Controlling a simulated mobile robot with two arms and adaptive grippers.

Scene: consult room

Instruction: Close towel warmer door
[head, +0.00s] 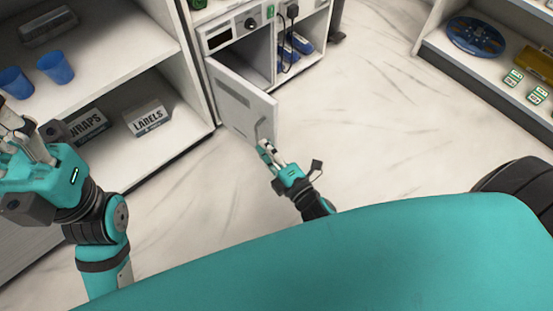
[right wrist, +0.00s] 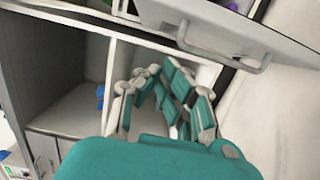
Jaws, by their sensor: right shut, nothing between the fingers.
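The towel warmer (head: 220,38) is a white unit with a dark display and a knob, at the top centre of the head view. Its door (head: 240,100) stands open, swung out toward me, with a bar handle near its free edge. The door and its handle (right wrist: 240,62) also show at the top right of the right wrist view. My right gripper (head: 265,147) is shut and empty, close to the door's lower free corner; I cannot tell whether it touches. Its fingers show in the right wrist view (right wrist: 168,85). My left gripper (head: 22,135) is at the left edge, partly cut off.
A white shelf unit (head: 165,60) with blue cups (head: 55,67) and a labels box (head: 147,118) stands left of the door. Another shelf (head: 465,65) with a blue reel (head: 475,36) is at the right. The marble floor (head: 370,120) between is clear.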

